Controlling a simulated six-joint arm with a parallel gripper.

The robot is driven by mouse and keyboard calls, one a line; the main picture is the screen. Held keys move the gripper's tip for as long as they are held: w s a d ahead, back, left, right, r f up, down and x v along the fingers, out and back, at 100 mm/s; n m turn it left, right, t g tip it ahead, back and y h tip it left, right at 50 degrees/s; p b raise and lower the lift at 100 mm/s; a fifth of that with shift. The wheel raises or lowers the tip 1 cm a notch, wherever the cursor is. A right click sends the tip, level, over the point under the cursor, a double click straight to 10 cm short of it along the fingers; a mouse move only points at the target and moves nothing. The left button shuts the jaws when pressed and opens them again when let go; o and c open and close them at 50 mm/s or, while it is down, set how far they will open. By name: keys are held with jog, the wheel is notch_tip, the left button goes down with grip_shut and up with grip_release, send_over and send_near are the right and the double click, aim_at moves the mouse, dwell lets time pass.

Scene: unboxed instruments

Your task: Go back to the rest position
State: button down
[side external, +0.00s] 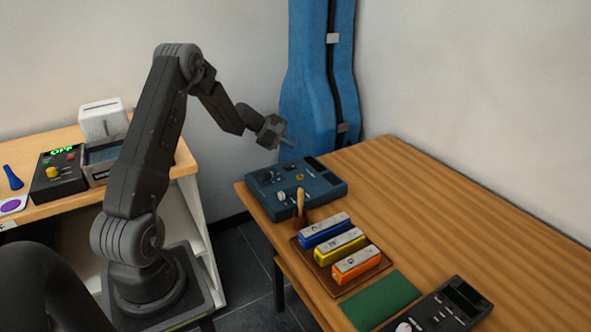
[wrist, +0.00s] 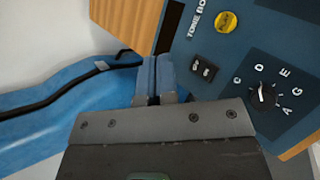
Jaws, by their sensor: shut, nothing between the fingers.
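My gripper (side external: 287,137) is shut and empty in the side external view. It hangs in the air above the back left part of the wooden table, over the blue tone box (side external: 296,186). In the wrist view my gripper (wrist: 154,99) shows its two fingers together, with nothing between them. The tone box (wrist: 205,48) fills the upper right there, with a yellow knob (wrist: 226,22), a small black switch (wrist: 204,68) and a lettered dial (wrist: 264,95). I cannot tell the exact height of the fingers above the box.
A blue instrument case (side external: 306,75) stands against the wall behind my gripper. On the wooden table (side external: 440,190) are blue (side external: 325,230), yellow (side external: 340,246) and orange (side external: 357,265) harmonicas, a green mat (side external: 380,300) and a black device (side external: 440,308). The table's right side is clear.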

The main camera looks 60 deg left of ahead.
jog(key=s+d+r+m+g, duration=0.25)
jog(key=d+r+m, duration=0.45)
jog(key=d, duration=0.6)
jog(key=s+d+r+m+g, duration=0.2)
jog(key=s+d+r+m, duration=0.25)
jog(key=d+r, duration=0.6)
jog(key=s+d+m+y, duration=0.2)
jog(key=s+d+m, duration=0.3)
jog(key=s, duration=0.5)
jog(key=s+d+m+y, duration=0.1)
jog(key=s+d+m, duration=0.4)
jog(key=s, duration=0.4)
jog(key=shift+s+d+y, duration=0.35)
jog(key=shift+d+y, duration=0.05)
jog(key=shift+d, duration=0.3)
jog(key=shift+t, duration=0.25)
